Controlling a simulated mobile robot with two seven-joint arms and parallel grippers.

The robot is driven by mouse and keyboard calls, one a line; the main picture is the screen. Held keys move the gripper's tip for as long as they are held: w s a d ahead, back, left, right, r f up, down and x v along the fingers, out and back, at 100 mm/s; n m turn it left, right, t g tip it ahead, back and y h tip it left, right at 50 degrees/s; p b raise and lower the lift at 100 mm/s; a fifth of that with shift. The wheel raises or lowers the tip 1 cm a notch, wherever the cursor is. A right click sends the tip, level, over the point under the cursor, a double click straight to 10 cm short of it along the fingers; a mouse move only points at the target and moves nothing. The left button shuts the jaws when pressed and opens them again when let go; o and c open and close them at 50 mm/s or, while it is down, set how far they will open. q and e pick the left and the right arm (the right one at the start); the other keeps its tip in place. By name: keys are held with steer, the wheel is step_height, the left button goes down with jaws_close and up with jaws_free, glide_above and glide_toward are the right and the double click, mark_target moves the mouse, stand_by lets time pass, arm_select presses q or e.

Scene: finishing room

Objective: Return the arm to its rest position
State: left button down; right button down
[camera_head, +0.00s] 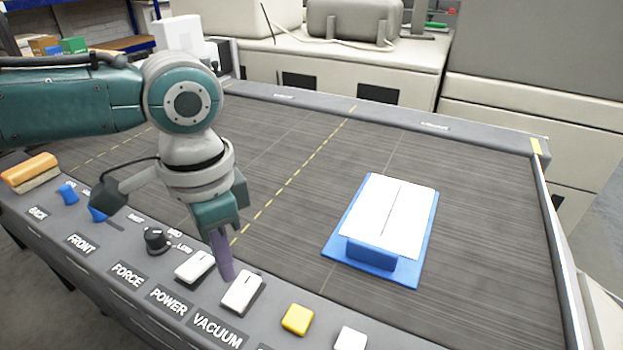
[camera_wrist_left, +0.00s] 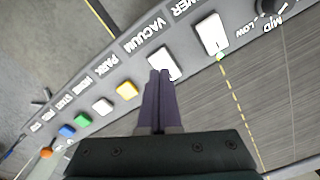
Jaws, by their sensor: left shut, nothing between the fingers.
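My left gripper (camera_head: 227,272) comes in from the left and points down over the control strip at the machine's front edge. Its purple fingers are shut with nothing between them. In the head view the fingertips show between the white POWER switch (camera_head: 195,267) and the white VACUUM switch (camera_head: 242,291). In the left wrist view the shut fingers (camera_wrist_left: 160,75) overlap the lower part of the VACUUM switch (camera_wrist_left: 163,64); I cannot tell whether they touch it. My right gripper is not in view.
A blue board with white sheets (camera_head: 430,247) lies on the dark bed (camera_head: 480,220). A black FORCE knob (camera_head: 157,240), a yellow button (camera_head: 297,319) and a white button (camera_head: 351,340) sit on the strip. An orange-topped block (camera_head: 30,172) lies at its left end.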

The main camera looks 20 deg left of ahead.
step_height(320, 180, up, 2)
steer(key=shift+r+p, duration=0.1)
steer(key=shift+p, duration=0.7)
